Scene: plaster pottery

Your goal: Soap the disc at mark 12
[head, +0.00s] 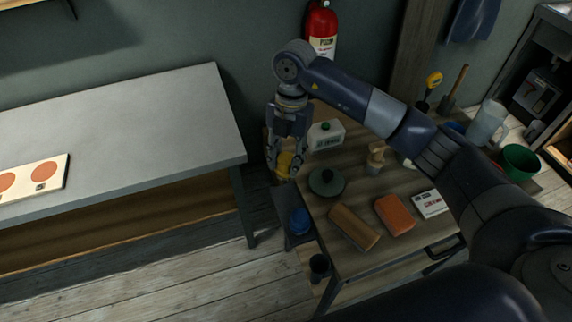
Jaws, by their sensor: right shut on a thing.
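A pale board (56,179) lies at the left end of the grey table, cut off by the picture edge. Orange-brown round discs show on it, one whole disc (44,171) and another (6,182) at the edge. A small dark mark sits by the whole disc, too small to read. My right gripper (284,168) points down beside the left edge of the wooden worktable and is shut on a yellow thing (285,163), partly hidden by the fingers; I cannot tell what it is. My left gripper is not in view.
The wooden worktable holds a white container with a green cap (327,135), a dark round lidded thing (326,182), a tan block (353,227), an orange block (395,214) and a white box (430,204). The grey tabletop (140,130) is otherwise clear.

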